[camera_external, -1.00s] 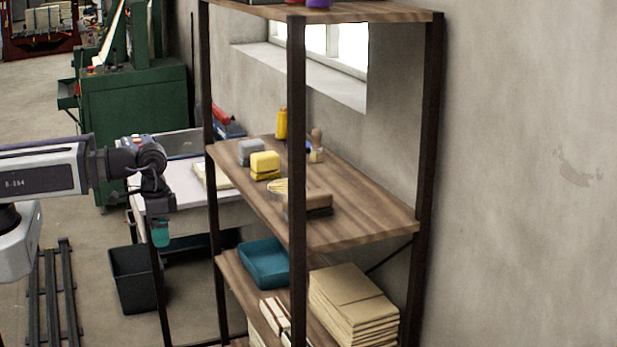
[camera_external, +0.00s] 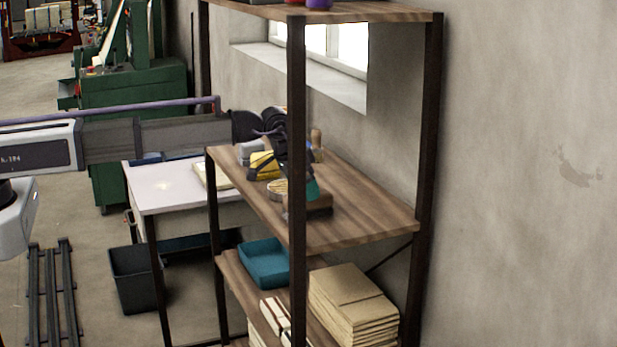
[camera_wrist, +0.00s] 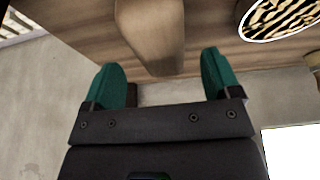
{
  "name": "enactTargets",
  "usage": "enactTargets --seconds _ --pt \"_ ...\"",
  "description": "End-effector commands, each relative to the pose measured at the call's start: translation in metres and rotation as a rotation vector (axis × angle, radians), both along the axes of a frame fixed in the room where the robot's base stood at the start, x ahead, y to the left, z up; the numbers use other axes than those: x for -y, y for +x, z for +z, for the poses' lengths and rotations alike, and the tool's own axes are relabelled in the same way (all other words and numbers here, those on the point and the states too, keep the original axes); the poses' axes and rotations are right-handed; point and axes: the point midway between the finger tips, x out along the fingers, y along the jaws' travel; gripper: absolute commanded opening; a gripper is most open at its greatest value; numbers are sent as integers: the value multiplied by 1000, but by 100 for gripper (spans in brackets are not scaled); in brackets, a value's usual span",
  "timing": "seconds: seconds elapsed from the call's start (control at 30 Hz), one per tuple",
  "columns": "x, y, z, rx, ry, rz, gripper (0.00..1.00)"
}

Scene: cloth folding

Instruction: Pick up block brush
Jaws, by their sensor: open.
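The block brush (camera_external: 320,203), a brown wooden block with a darker underside, lies on the middle shelf near the front post, which hides part of it in the external view. My gripper (camera_external: 312,188) is at the brush, with a teal finger showing just above or in front of it. In the wrist view, a wooden piece that looks like the brush (camera_wrist: 150,35) extends between and beyond the teal fingertips (camera_wrist: 163,78). The fingers are apart, one on either side of its near end. I cannot tell whether either touches it.
The shelf board (camera_external: 370,217) is clear to the right. The dark front post (camera_external: 297,270) stands near my gripper. A teal tray (camera_external: 264,262) sits below.

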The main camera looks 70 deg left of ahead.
Motion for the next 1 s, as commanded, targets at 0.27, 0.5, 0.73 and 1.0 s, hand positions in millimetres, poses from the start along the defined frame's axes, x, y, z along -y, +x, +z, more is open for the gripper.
enactTargets --seconds 0.27,0.5,0.73,1.0 --pt "-2 12 -35 -1 0 0 83" --pt "-3 20 -46 -1 0 0 83" --pt "-3 19 -46 -1 0 0 83" --pt "-3 19 -50 -1 0 0 83"
